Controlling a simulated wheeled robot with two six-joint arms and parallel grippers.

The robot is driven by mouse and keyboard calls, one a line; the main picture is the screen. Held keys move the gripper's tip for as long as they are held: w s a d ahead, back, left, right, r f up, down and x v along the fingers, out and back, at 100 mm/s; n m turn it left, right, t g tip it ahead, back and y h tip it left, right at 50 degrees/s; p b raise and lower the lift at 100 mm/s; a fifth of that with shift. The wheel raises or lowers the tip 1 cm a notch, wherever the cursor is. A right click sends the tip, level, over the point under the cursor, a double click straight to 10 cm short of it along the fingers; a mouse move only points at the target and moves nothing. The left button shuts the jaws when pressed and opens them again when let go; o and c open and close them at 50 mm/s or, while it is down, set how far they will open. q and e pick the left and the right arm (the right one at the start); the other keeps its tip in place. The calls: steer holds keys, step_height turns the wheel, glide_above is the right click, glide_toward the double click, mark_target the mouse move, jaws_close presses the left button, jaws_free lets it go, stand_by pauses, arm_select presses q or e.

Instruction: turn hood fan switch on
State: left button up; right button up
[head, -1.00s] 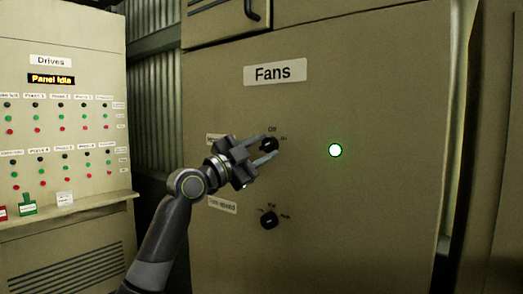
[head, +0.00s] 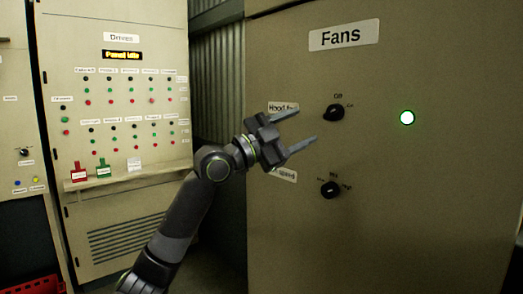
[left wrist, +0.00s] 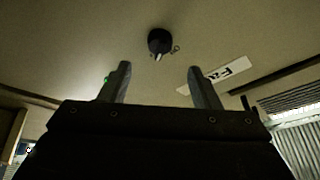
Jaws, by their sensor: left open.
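The hood fan switch is the black upper knob (head: 334,112) on the beige Fans cabinet, right of a partly covered "Hood fan" label (head: 283,107). "Off" is printed above it, with a small label at its upper right. In the left wrist view the knob (left wrist: 159,41) shows a pale pointer mark on its lower edge; its exact setting is hard to read. My left gripper (head: 305,127) is open and empty, left of the knob and apart from it. Its two fingers (left wrist: 158,70) also show below the knob in the left wrist view. My right gripper is out of view.
A second black knob (head: 330,189) sits below, beside a partly hidden speed label (head: 283,175). The Drives panel (head: 122,60) stands at left with a narrow shelf. The cabinet front is otherwise flat.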

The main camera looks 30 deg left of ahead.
arm_select(q)
steer(key=b+v, duration=0.2)
steer(key=v, duration=0.7)
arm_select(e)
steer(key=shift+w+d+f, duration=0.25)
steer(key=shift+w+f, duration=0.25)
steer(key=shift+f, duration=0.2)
arm_select(q)
steer(key=shift+s, duration=0.1)
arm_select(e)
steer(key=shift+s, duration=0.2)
